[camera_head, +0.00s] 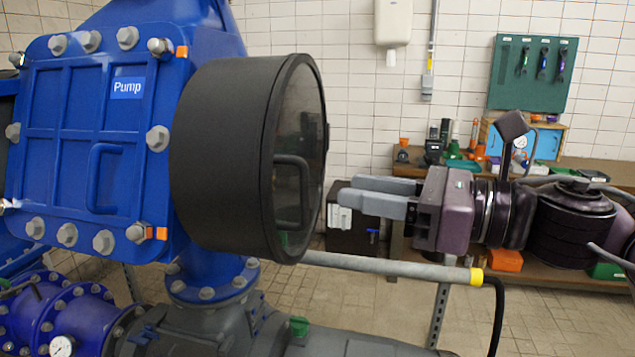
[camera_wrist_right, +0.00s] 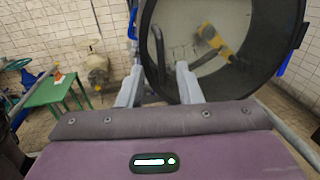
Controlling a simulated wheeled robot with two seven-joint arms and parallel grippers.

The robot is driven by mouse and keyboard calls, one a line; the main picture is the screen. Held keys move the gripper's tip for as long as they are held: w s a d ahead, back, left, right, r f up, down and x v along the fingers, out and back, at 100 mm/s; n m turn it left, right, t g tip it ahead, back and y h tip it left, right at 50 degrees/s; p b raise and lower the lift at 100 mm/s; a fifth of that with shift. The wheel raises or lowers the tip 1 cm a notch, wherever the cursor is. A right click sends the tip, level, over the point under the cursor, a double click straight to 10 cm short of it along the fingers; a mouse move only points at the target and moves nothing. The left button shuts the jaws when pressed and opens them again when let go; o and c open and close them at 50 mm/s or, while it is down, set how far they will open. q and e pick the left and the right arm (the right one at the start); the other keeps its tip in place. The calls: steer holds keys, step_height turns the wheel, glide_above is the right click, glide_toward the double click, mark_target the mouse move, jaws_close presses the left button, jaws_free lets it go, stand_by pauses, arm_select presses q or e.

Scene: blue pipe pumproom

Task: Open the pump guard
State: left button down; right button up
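The pump guard (camera_head: 222,155) is a dark drum on the blue pump housing, with a round see-through cover. The cover sits flush against the drum's rim. Its dark bar handle (camera_head: 305,190) is on the cover's face. In the right wrist view the guard's rim (camera_wrist_right: 285,62) fills the upper right, and the handle (camera_wrist_right: 160,60) appears between my finger lines. My right gripper (camera_head: 343,192) is open and empty, its grey fingers pointing at the handle from the right, seemingly a little short of it. My left gripper is out of view.
A grey rail (camera_head: 390,266) with a yellow end runs below my right gripper. The blue pump housing (camera_head: 85,140) stands at left. A wooden workbench (camera_head: 545,275) with tools is behind my right arm. A green table (camera_wrist_right: 52,92) shows in the wrist view.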

mark_target(308, 180)
steer(key=p+x, duration=0.1)
steer(key=x, duration=0.1)
steer(key=p+x, duration=0.1)
steer(key=x, duration=0.2)
steer(key=shift+w+a+r, duration=0.1)
steer(key=shift+a+r, duration=0.1)
steer(key=shift+a, duration=0.05)
steer(key=shift+w+a+f, duration=0.15)
steer(key=shift+w+a, duration=0.15)
steer(key=shift+a, duration=0.15)
jaws_close()
